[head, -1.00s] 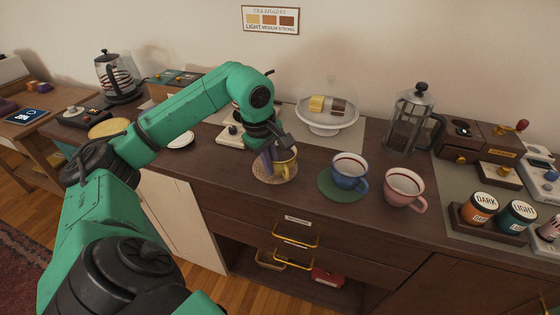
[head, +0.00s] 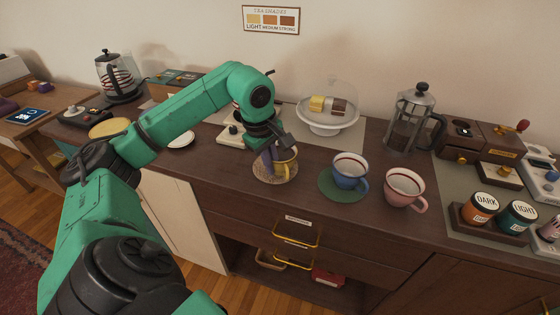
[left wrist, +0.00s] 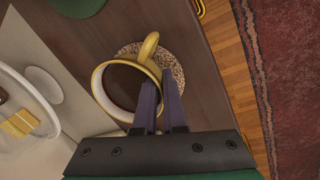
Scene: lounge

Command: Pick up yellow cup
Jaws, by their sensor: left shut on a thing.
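The yellow cup (head: 287,166) is at the round speckled coaster (head: 262,175) near the middle of the counter. In the left wrist view the yellow cup (left wrist: 101,86) holds a dark liquid, and its handle (left wrist: 149,47) points toward the counter's front edge. My left gripper (head: 270,158) reaches down to the cup from behind left. Its purple fingers (left wrist: 160,104) are shut on the cup's wall, one finger over the rim. I cannot tell whether the cup touches the coaster. My right gripper is not in view.
A blue cup (head: 349,173) on a green coaster (head: 327,187) and a pink cup (head: 404,186) stand to the right. A glass-domed cake stand (head: 331,129) and a French press (head: 408,122) stand behind. Yellow-handled drawers are below the counter.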

